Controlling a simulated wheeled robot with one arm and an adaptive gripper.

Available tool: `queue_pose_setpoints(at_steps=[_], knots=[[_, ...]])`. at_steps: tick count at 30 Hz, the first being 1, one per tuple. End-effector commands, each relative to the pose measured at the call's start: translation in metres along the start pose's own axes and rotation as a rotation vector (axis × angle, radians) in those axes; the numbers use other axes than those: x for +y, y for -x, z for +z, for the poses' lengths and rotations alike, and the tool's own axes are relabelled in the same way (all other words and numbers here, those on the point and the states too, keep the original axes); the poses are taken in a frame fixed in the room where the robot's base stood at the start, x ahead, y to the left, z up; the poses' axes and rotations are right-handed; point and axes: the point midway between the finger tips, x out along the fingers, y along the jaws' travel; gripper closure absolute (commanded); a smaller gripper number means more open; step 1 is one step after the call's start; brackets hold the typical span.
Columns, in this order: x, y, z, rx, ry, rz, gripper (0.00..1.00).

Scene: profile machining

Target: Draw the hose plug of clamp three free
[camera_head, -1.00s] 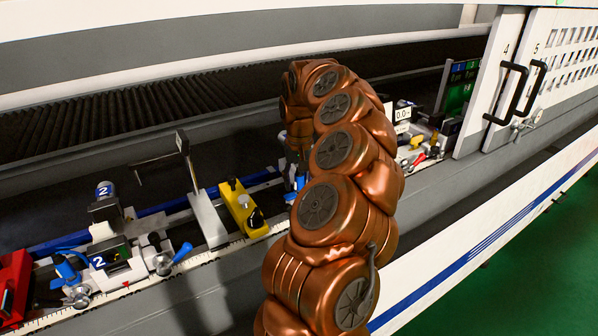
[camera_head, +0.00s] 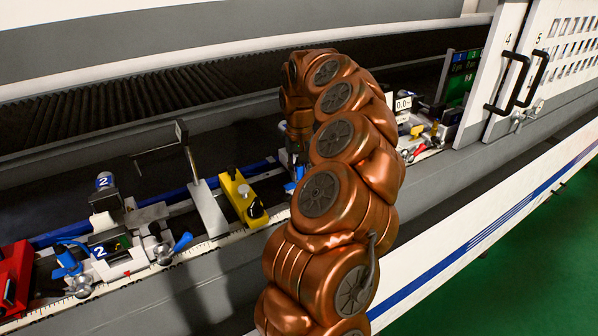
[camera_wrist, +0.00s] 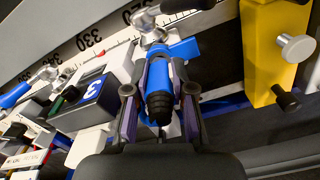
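In the wrist view, clamp three (camera_wrist: 118,72) shows its white body and a blue label with a 3. Its blue hose plug (camera_wrist: 160,72), with a dark ribbed end, is upright in the picture between the two fingers of my gripper (camera_wrist: 160,88). Whether the plug is still seated in the clamp is hard to tell. In the head view, my copper arm hides the gripper, the plug and most of clamp three.
A yellow block (camera_head: 242,196) with black knobs stands beside clamp three; it also shows in the wrist view (camera_wrist: 268,50). A red unit (camera_head: 14,276) is far left. White doors (camera_head: 510,70) stand at right.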

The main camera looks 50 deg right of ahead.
Motion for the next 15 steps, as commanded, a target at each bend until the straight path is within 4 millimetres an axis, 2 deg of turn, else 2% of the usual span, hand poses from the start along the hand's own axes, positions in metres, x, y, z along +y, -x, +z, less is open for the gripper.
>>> queue_pose_setpoints(at_steps=[1, 6, 15], knots=[[-0.0005, 0.0001, 0.0000, 0.000, 0.001, -0.001, 0.84], [-0.0007, 0.0000, 0.0000, 0.000, 0.001, -0.001, 1.00], [-0.0008, 0.0006, -0.0001, 0.000, 0.001, -0.001, 1.00]])
